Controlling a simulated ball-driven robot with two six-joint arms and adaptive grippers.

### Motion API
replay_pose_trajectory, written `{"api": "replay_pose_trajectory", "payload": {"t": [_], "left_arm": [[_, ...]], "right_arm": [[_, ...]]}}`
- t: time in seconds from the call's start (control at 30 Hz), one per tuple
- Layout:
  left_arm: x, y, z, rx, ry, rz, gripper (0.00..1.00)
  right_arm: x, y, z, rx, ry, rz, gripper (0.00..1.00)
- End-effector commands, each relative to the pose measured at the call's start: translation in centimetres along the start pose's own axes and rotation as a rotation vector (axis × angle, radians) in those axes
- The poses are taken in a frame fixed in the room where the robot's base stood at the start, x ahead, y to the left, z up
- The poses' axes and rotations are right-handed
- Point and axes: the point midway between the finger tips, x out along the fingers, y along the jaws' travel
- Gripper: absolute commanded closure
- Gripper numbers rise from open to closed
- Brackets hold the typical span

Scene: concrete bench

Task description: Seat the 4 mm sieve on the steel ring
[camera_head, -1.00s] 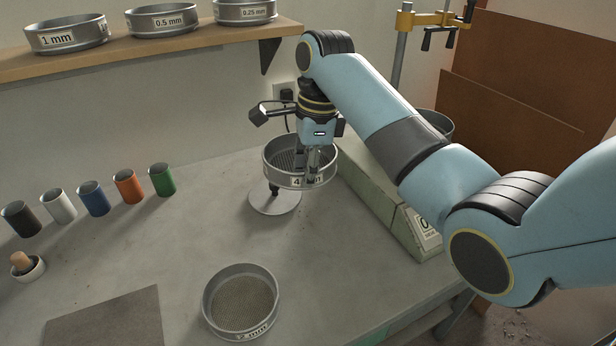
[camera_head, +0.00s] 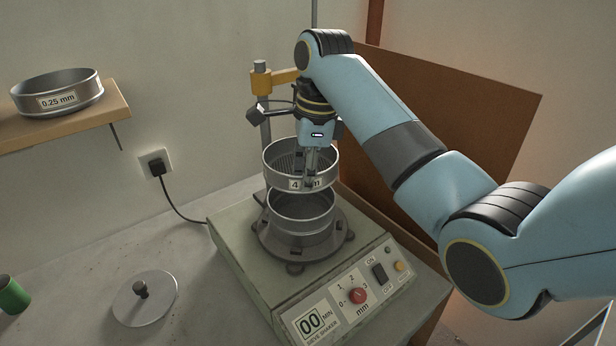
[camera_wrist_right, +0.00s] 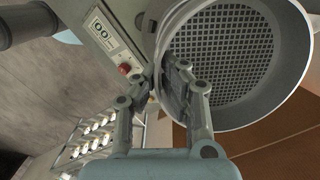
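The 4 mm sieve (camera_head: 273,170) is a round steel sieve with a mesh floor and a white label on its front wall. My right gripper (camera_head: 311,170) is shut on its near wall, partly covering the label. In the right wrist view the fingers (camera_wrist_right: 158,84) straddle the rim, and the sieve's square mesh (camera_wrist_right: 232,52) shows. The sieve is held over the steel ring (camera_head: 303,228), which stands on the round plate of the sieve shaker (camera_head: 240,268). The sieve overlaps the ring's back rim in view; I cannot tell whether they touch. My left gripper is out of view.
A clamp stand with a yellow clamp (camera_head: 272,82) rises behind the shaker. A lid with a knob (camera_head: 142,300) lies on the bench to the left. A 0.25 mm sieve (camera_head: 58,92) sits on the shelf (camera_head: 70,130). Brown boards (camera_head: 460,110) lean at the right.

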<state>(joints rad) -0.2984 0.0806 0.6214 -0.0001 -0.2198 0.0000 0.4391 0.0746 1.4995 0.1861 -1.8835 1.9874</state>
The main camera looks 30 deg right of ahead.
Motion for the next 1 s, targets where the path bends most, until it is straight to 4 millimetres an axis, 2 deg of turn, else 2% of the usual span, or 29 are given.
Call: {"api": "replay_pose_trajectory", "payload": {"t": [0.27, 0.7, 1.0], "left_arm": [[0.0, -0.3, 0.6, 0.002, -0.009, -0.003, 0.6], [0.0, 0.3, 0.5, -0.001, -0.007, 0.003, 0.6], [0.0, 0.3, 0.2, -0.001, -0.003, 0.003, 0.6]], "right_arm": [[1.3, 0.0, -0.2, 0.0, 0.001, 0.001, 1.0], [4.1, 0.0, -0.5, -0.001, 0.0, 0.0, 1.0], [5.3, 0.0, -0.7, 0.0, 0.0, 0.0, 1.0]]}}
